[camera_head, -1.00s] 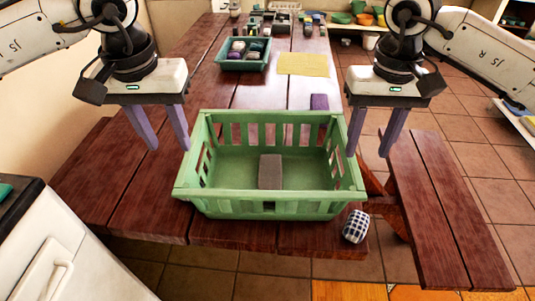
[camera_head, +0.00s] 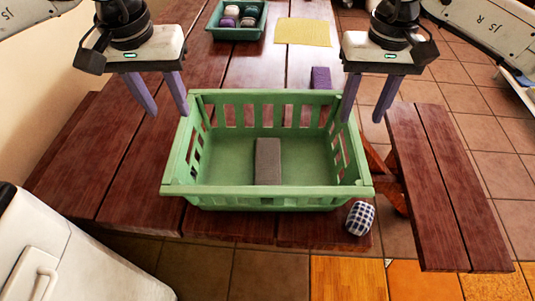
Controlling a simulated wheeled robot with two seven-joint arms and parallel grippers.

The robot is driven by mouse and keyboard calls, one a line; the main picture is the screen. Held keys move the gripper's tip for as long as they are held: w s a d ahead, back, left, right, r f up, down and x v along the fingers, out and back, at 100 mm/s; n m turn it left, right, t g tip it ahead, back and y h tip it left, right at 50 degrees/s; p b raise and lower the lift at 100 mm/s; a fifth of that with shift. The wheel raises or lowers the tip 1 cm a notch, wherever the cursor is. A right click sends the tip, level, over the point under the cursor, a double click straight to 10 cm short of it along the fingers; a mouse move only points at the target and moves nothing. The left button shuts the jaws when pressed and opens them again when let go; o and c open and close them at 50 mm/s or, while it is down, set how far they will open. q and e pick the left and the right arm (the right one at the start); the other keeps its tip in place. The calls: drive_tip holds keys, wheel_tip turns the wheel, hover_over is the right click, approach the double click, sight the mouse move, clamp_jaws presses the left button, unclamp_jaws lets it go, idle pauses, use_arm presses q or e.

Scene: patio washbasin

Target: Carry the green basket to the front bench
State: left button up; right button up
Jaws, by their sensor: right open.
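The green basket (camera_head: 265,198), slatted and open-topped, sits upright near the close end of the dark red wooden table (camera_head: 140,195). A grey block (camera_head: 267,162) lies inside it. My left gripper (camera_head: 168,113) is open and empty at the basket's far left corner, its inner finger close to the rim. My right gripper (camera_head: 362,119) is open at the far right corner. Its inner finger overlaps the rim in view; I cannot tell if it touches. A dark red bench (camera_head: 450,185) stands right of the table; I cannot tell whether it is the front bench.
A checkered item (camera_head: 360,218) lies at the table's near right edge. A purple block (camera_head: 320,78) and yellow cloth (camera_head: 303,32) lie behind the basket. A dark green tray (camera_head: 235,33) with several items is farther back. A white cabinet (camera_head: 60,250) stands at lower left.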

sight(180, 132)
use_arm(q)
drive_tip(key=f, duration=0.2)
drive_tip(key=w+f, duration=0.1)
drive_tip(key=f, duration=0.5)
drive_tip(key=shift+w, duration=0.15)
use_arm(e)
wheel_tip(180, 132, down, 8)
drive_tip(key=shift+r, duration=0.1)
use_arm(q)
drive_tip(key=shift+r, duration=0.1)
clamp_jaws()
use_arm(e)
clamp_jaws()
